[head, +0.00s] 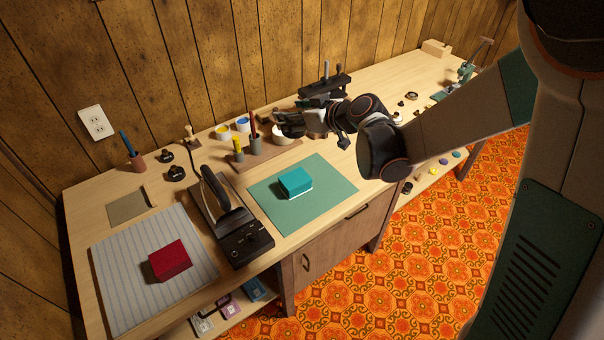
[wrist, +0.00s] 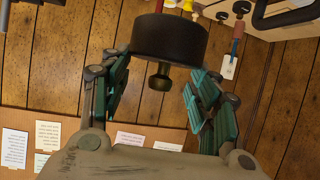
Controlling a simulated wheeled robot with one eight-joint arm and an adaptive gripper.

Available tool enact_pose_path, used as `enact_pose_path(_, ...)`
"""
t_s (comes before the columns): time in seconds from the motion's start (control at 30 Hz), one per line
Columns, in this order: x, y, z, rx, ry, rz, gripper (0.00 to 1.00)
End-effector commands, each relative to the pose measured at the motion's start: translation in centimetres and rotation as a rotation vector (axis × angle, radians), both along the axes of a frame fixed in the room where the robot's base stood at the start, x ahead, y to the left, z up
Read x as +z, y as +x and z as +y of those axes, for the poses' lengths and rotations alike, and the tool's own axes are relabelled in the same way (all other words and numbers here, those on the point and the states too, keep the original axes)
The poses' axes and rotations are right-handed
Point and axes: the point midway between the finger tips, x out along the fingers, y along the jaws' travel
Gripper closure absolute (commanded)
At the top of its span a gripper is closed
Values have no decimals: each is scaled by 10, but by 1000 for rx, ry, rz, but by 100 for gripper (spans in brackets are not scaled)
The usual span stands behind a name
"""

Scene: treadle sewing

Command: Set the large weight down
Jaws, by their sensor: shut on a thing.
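The large weight (wrist: 170,38) is a thick dark disc with a small brass-coloured knob, seen in the wrist view. My gripper (wrist: 158,72) is shut on it, with a green-padded finger on each side. In the head view my gripper (head: 287,119) is above the back middle of the wooden table (head: 75,205). A dark rounded shape there, close to a cream bowl (head: 282,139), seems to be the weight. The fingers and arm partly hide it, and I cannot tell whether it touches anything below.
A teal block (head: 295,182) sits on a green mat (head: 330,180). A red block (head: 170,260) sits on striped cloth (head: 125,240). Small dark weights (head: 176,174) sit at the back left. A tool rack (head: 268,155) stands near my gripper.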

Motion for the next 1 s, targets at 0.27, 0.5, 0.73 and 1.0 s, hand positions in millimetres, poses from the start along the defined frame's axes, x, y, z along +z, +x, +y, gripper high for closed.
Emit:
enact_pose_path(0.27, -61, 1, 0, -1, 1, 0, 100)
enact_pose_path(0.5, -110, 1, 0, -2, 1, -1, 100)
enact_pose_path(0.73, -140, 1, 0, -2, 1, -1, 100)
enact_pose_path(1.0, -152, 1, 0, -2, 1, -1, 100)
